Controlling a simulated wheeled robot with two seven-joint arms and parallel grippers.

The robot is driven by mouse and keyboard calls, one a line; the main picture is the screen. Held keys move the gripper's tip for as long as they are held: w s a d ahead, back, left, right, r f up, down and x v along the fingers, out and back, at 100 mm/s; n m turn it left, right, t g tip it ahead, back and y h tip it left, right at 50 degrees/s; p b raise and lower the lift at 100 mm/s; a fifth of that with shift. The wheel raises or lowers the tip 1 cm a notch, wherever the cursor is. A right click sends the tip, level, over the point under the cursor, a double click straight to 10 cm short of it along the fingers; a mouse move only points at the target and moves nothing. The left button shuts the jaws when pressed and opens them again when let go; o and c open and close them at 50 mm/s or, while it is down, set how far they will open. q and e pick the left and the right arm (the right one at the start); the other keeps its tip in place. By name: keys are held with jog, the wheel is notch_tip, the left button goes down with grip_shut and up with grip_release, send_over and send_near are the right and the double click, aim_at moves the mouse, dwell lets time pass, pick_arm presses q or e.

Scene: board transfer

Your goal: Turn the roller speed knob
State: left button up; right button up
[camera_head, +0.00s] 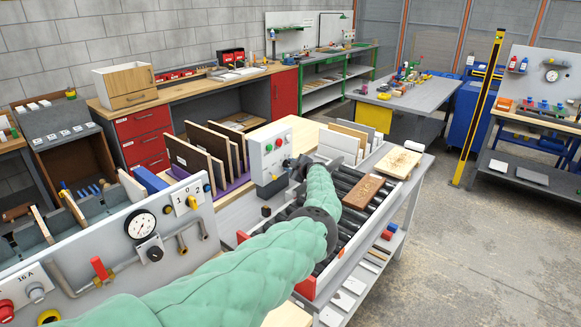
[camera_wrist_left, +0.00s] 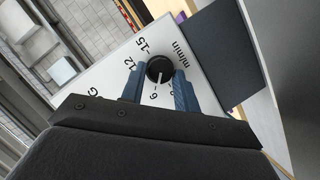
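The roller speed knob (camera_wrist_left: 159,69) is a round black knob on a white dial plate with numbers and "m/min". Its white pointer mark faces down in the left wrist view, near the 6. The two blue fingers of my left gripper (camera_wrist_left: 159,82) flank the knob, with no clear gap to it. In the head view, my green-sleeved left arm reaches to the grey control box (camera_head: 267,153) beside the rollers (camera_head: 345,188). My left gripper (camera_head: 294,168) is at the box's right side there, and the arm hides the knob. My right gripper is not in view.
A brown board (camera_head: 363,190) lies on the rollers and a pale board (camera_head: 398,163) lies at their far right end. Upright boards (camera_head: 201,150) stand left of the box. A panel with a gauge (camera_head: 140,225) stands at left front. Open floor lies to the right.

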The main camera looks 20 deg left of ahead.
pick_arm(q)
jog(key=shift+c, duration=1.4)
jog(key=shift+f+n+t+b, duration=0.15)
jog(key=shift+n+t+b, duration=0.15)
jog(key=shift+b, duration=0.15)
jog(key=o, duration=1)
jog(key=shift+c, duration=0.2)
jog(key=p+v, duration=0.2)
jog(key=v, duration=0.3)
jog(key=shift+s+r, duration=0.1)
jog(key=shift+r, duration=0.15)
jog(key=shift+f+p+v, duration=0.1)
jog(key=shift+p+v, duration=0.5)
jog(key=shift+p, duration=0.4)
jog(key=shift+f+p+v, duration=0.15)
jog(key=shift+p+v, duration=0.5)
jog(key=shift+p, duration=0.35)
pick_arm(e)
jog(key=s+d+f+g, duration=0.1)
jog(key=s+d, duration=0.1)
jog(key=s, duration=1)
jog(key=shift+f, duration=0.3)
